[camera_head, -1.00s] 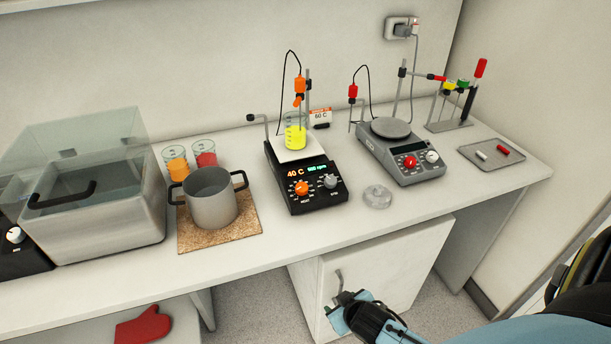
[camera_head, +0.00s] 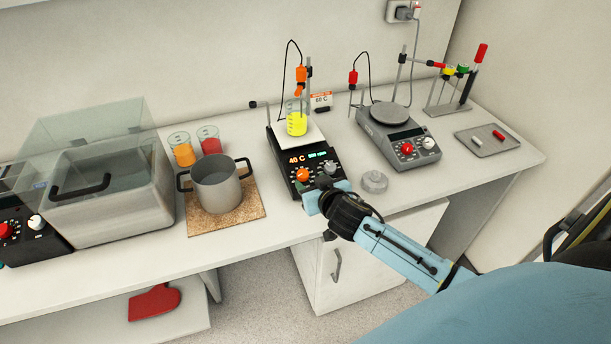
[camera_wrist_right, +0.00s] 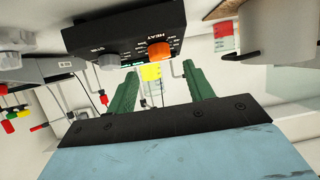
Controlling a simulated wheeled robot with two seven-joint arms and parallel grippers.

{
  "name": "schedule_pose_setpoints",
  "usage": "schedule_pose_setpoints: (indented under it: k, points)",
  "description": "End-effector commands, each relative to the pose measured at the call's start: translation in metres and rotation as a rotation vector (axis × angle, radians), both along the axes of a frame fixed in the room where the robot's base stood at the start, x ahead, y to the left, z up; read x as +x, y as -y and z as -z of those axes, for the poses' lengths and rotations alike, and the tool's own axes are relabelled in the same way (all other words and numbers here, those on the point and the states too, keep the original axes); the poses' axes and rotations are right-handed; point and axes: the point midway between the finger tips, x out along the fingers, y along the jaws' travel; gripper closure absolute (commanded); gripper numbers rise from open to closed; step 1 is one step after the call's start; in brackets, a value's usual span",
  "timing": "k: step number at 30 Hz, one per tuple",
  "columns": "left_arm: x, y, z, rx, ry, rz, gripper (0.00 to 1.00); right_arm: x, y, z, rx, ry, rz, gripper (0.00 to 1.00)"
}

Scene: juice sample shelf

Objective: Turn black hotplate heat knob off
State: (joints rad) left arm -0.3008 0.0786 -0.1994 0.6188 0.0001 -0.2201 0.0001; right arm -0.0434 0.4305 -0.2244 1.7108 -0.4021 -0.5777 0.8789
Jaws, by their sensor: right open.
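The black hotplate (camera_head: 316,184) stands on the bench with its display lit at 40 C. Its orange heat knob (camera_head: 303,175) is on the left of the front panel, with a grey knob (camera_head: 329,168) to its right. A beaker of yellow liquid (camera_head: 297,122) sits on its white top. My right gripper (camera_head: 314,200) is just in front of the panel. In the right wrist view its two green fingers (camera_wrist_right: 160,72) are apart and empty, and the orange knob (camera_wrist_right: 159,51) shows between and beyond their tips. My left gripper is not in view.
A pot (camera_head: 216,188) on a cork mat stands left of the hotplate. A grey hotplate (camera_head: 403,144) with a red knob stands right, and a small clear dish (camera_head: 374,181) sits close to my right gripper. A lidded bath (camera_head: 112,200) is at far left.

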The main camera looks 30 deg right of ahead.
Motion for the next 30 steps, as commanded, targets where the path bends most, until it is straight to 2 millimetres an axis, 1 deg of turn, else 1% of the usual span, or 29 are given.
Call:
schedule_pose_setpoints:
  k: [1,3,6,10,15,23,26,30]
  points:
    - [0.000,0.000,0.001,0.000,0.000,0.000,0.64,0.009,0.002,0.003,-0.002,0.001,0.001,0.48]
    - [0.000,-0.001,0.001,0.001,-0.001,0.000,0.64,0.019,0.004,0.007,-0.002,0.001,0.000,0.48]
    - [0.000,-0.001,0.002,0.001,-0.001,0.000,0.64,0.031,0.006,0.013,-0.001,0.000,0.002,0.48]
    - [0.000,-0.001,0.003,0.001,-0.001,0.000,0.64,0.042,0.008,0.018,0.000,0.000,0.001,0.48]
    - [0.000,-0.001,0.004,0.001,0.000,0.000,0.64,0.049,0.009,0.021,0.000,-0.001,0.000,0.48]
    - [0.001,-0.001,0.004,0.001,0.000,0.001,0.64,0.050,0.009,0.021,0.000,0.000,-0.001,0.48]
    - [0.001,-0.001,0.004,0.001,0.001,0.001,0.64,0.049,0.009,0.021,0.000,-0.001,0.000,0.58]
    - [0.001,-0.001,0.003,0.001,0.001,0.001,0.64,0.049,0.009,0.021,0.000,-0.001,0.000,0.77]
